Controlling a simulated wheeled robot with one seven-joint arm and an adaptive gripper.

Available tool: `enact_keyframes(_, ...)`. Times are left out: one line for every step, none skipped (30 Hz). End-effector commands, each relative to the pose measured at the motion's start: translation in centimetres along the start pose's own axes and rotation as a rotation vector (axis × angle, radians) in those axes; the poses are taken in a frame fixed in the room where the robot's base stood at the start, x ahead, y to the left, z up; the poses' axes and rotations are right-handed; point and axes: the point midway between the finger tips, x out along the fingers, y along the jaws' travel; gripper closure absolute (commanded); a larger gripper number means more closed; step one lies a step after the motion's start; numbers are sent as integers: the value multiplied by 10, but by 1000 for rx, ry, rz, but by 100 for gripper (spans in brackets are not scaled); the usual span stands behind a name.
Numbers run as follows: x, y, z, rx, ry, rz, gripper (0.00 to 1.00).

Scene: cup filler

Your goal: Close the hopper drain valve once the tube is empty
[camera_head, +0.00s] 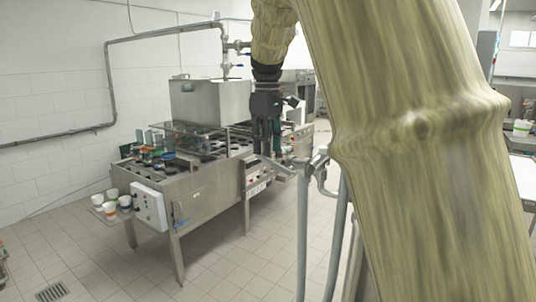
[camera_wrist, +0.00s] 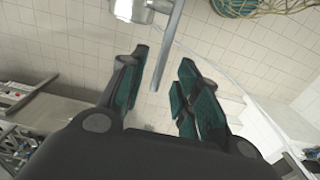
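My gripper (camera_head: 267,150) points down in front of the steel filling machine, beside metal pipework (camera_head: 318,165) at its right end. In the wrist view my gripper (camera_wrist: 163,88) is open, its two green-padded fingers spread. A shiny metal fitting (camera_wrist: 133,10), which looks like a valve, shows at the top edge. A thin metal lever (camera_wrist: 166,50) runs from it down into the gap between the fingers, with no clear contact. The steel hopper (camera_head: 208,101) sits on the machine. I cannot tell whether the tube is empty or how the valve is set.
The filling machine (camera_head: 205,190) has a control box (camera_head: 149,206) and a side tray with several cups (camera_head: 110,203). Wall pipes with blue-handled valves (camera_head: 239,47) rise behind the hopper. My arm hides much of the right side.

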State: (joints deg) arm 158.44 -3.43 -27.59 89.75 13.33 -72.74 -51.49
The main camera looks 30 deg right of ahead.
Motion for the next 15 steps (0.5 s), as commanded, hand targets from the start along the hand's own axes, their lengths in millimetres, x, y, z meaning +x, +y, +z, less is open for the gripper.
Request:
enact_keyframes(5,0,0,1,-4,-2,68)
enact_keyframes(10,0,0,1,-4,-1,68)
enact_keyframes(16,0,1,1,-5,-1,68)
enact_keyframes(19,0,0,0,-4,0,68)
enact_keyframes(23,0,0,0,-2,0,68)
enact_keyframes(27,-1,0,0,-2,-1,68)
enact_keyframes(30,-1,0,1,-2,-1,68)
enact_keyframes(33,0,0,1,-2,0,68)
enact_keyframes(36,0,0,1,-2,1,68)
enact_keyframes(38,0,0,1,-2,1,68)
enact_keyframes(40,0,0,1,-2,0,68)
enact_keyframes(41,0,0,1,-2,0,68)
enact_keyframes(42,0,0,1,-1,0,68)
enact_keyframes(43,0,0,1,-1,1,68)
enact_keyframes(44,0,0,1,-1,1,68)
